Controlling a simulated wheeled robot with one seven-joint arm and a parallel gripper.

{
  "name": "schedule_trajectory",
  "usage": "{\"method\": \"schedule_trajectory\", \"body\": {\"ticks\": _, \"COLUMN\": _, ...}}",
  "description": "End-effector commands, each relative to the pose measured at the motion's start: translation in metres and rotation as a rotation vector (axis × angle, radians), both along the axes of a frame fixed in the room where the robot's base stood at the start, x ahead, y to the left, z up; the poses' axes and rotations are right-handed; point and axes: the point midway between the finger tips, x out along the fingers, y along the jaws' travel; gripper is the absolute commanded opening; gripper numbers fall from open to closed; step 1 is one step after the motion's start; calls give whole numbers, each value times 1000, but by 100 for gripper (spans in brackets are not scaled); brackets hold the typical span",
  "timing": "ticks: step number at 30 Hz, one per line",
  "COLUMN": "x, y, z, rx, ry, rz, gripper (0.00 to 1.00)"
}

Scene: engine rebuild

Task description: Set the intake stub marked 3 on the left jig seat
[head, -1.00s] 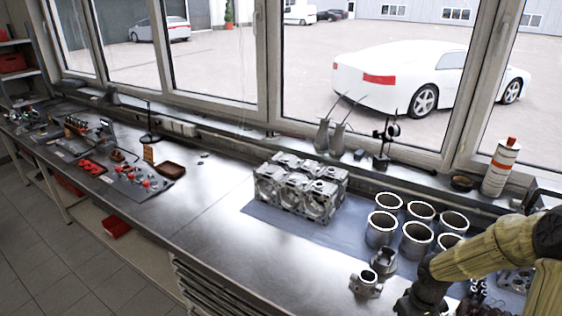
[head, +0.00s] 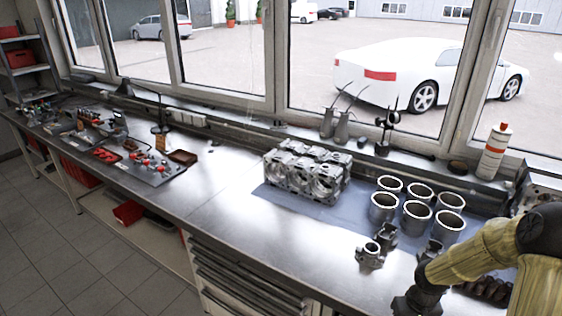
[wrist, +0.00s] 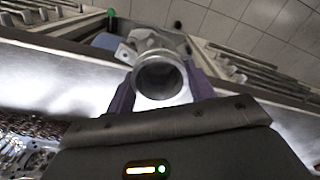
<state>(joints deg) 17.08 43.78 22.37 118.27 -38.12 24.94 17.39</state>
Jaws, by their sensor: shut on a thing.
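In the wrist view my gripper (wrist: 161,88) has its two purple fingers closed on either side of a grey metal intake stub (wrist: 150,45), whose round bore faces the camera. No number is readable on it. In the head view my yellow arm comes in at the lower right, and the fingertips and held stub cannot be made out. Two similar metal stubs (head: 370,256) (head: 388,237) stand on the bench in front of the cylinder liners. A plate with red knobs (head: 152,168) lies on the bench at the left; I cannot tell whether it bears the left jig seat.
An engine block (head: 307,172) stands mid-bench on a blue-grey mat. Several cylinder liners (head: 417,214) stand to its right. A brown tray (head: 183,157) and a dark stand (head: 160,125) are at the left. Bare metal bench (head: 225,187) lies between the plate and the block.

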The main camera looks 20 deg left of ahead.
Motion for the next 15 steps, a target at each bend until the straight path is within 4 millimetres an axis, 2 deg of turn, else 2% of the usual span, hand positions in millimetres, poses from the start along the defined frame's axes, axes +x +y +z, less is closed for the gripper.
{"method": "schedule_trajectory", "body": {"ticks": 9, "x": 5, "y": 0, "z": -35, "rx": -1, "ry": 1, "rz": -197, "gripper": 21}}
{"method": "schedule_trajectory", "body": {"ticks": 15, "x": 7, "y": 0, "z": -50, "rx": -3, "ry": 1, "rz": -298, "gripper": 21}}
